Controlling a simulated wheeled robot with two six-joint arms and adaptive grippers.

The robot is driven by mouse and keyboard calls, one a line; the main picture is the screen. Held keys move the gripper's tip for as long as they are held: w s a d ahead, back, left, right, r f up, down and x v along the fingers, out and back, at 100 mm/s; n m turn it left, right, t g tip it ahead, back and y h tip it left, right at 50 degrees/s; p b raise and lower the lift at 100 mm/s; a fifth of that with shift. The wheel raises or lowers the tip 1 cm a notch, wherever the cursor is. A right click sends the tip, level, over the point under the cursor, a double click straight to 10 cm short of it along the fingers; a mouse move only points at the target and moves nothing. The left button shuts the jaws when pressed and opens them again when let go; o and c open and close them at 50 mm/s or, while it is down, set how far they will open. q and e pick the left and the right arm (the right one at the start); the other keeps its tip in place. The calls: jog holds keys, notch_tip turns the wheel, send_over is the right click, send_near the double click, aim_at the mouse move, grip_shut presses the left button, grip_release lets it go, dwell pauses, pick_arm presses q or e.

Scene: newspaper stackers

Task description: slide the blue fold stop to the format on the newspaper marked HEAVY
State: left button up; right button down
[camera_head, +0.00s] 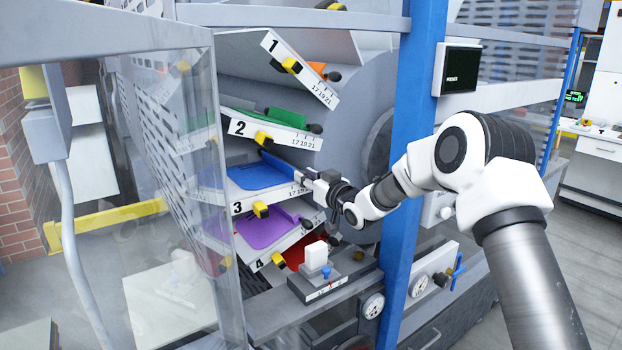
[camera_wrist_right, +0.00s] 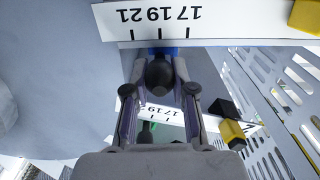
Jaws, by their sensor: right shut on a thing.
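The blue fold stop (camera_head: 285,166) stands on the blue pocket (camera_head: 257,176) of the tier marked 3. Its black knob (camera_wrist_right: 159,73) sits between the two fingers of my right gripper (camera_wrist_right: 160,72), which is shut on it. In the wrist view the knob lines up roughly with the middle mark of the upside-down 17 19 21 scale (camera_wrist_right: 160,18). My right gripper (camera_head: 306,178) also shows in the head view at the tier's right end. No newspaper marked HEAVY can be made out. My left gripper is not in view.
Tiers with orange, green (camera_head: 285,117), purple (camera_head: 267,229) and red stops or pockets lie above and below. A blue post (camera_head: 409,130) stands close to my right arm. A clear panel (camera_head: 180,200) stands at left. A white block (camera_head: 316,256) on a small stand is below the gripper.

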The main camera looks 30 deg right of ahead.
jog(key=c, duration=1)
grip_release()
jog(key=shift+w, duration=0.1)
jog(key=shift+o, duration=0.2)
jog(key=s+d, duration=0.1)
jog(key=s, duration=1.1)
jog(key=shift+d, duration=0.3)
jog(key=shift+w, duration=0.1)
jog(key=shift+f, duration=0.1)
